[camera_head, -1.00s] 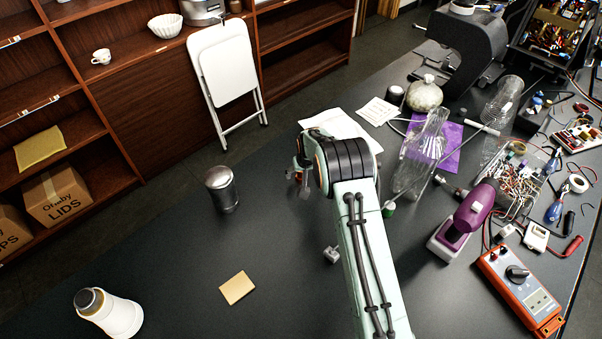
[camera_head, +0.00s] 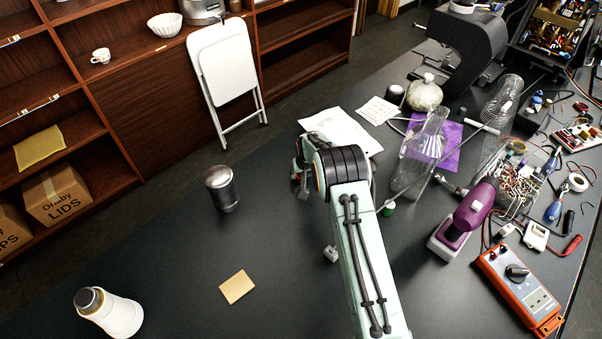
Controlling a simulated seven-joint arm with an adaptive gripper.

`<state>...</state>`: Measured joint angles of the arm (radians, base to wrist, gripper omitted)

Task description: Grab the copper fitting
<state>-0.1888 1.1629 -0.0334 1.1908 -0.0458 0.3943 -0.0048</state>
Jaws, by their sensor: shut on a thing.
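My gripper (camera_head: 300,182) is at the far end of my pale green arm, left of its black-banded joint and low over the dark table. It is small in the view and partly hidden by the arm. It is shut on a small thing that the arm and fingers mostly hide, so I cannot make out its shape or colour. I cannot pick out the copper fitting for sure anywhere else on the table.
A dark metal canister (camera_head: 222,188) stands to the left. A glass flask (camera_head: 423,150), a purple drill (camera_head: 468,215) and an orange multimeter (camera_head: 518,285) are to the right. White paper (camera_head: 342,128) lies behind.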

